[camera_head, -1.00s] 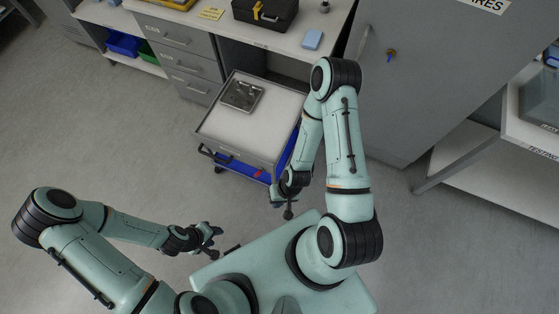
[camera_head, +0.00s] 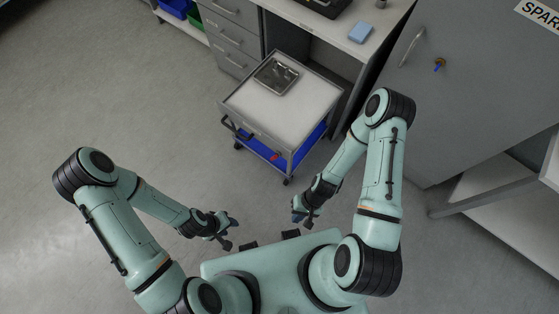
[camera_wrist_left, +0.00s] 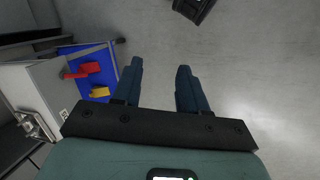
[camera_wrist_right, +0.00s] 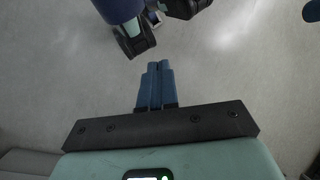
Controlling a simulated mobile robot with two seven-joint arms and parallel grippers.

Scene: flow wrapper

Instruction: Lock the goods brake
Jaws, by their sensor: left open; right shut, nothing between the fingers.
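The goods trolley (camera_head: 262,114) has a white top, a dark handle (camera_head: 236,130) on its left front and a blue lower shelf (camera_head: 262,152). A small red part (camera_head: 275,157) shows low at its front. In the left wrist view, a red part (camera_wrist_left: 82,71) and a yellow part (camera_wrist_left: 99,92) show against the blue shelf (camera_wrist_left: 90,60). Which of these is the brake, and its state, I cannot tell. My left gripper (camera_head: 233,226) is open and empty, in front of the trolley. My right gripper (camera_head: 298,216) is shut and empty, apart from the trolley's front right corner.
A metal tray (camera_head: 276,76) lies on the trolley top. Behind stand a drawer unit (camera_head: 231,38) and a bench with a blue box (camera_head: 362,32). A grey cabinet (camera_head: 455,100) stands right. Floor left of the trolley is clear.

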